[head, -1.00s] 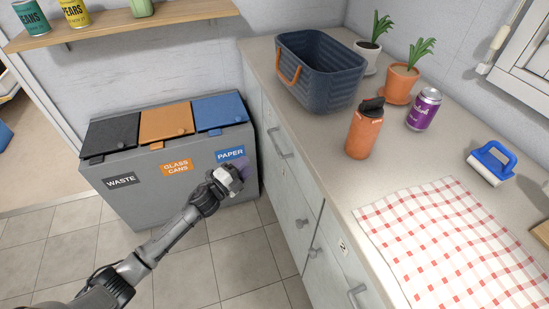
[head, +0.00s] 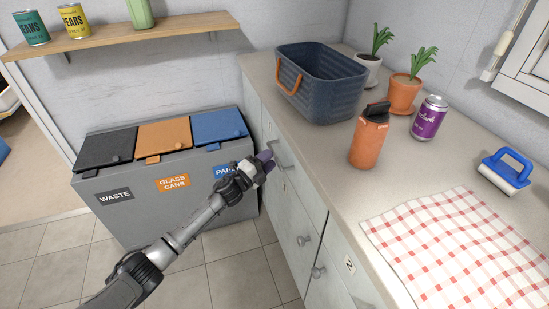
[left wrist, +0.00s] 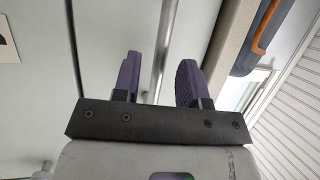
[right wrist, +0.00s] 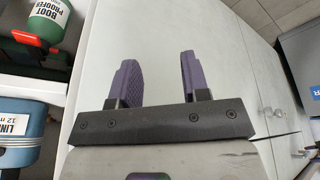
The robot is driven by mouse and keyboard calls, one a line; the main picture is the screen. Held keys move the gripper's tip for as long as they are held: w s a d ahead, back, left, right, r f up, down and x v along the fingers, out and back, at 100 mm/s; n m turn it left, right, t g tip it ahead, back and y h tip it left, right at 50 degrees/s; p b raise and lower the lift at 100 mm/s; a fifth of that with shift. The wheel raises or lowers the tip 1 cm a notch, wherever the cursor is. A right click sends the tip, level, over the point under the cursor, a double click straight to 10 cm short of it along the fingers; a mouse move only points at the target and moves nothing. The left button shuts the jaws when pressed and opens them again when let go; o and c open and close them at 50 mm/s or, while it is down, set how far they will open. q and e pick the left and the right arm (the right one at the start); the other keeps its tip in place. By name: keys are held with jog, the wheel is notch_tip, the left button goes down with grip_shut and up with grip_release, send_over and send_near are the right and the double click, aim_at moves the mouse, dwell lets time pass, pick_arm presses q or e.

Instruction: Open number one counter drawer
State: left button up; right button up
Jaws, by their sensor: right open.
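The counter drawer (head: 303,197) at the far end of the counter is shut. Its metal bar handle (head: 283,154) is on the front, and a small label beside it is too small to read. My left gripper (head: 266,161) is just left of this handle. In the left wrist view my left gripper (left wrist: 160,75) is open, with the bar handle (left wrist: 167,42) showing between its two purple fingers; contact cannot be told. My right gripper (right wrist: 156,75) is open and empty in front of a pale cabinet front (right wrist: 215,35), and is out of the head view.
A nearer drawer carries a label 2 (head: 349,263). The grey recycling bin (head: 130,225) stands close beside my left arm. On the counter are a navy basket (head: 322,85), an orange bottle (head: 369,140), a purple can (head: 429,118) and a checked cloth (head: 455,245).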

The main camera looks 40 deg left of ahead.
pick_arm(q)
jog(key=shift+b+x, duration=0.3)
jog(key=shift+x, duration=1.25)
jog(key=shift+c, duration=0.2)
grip_shut()
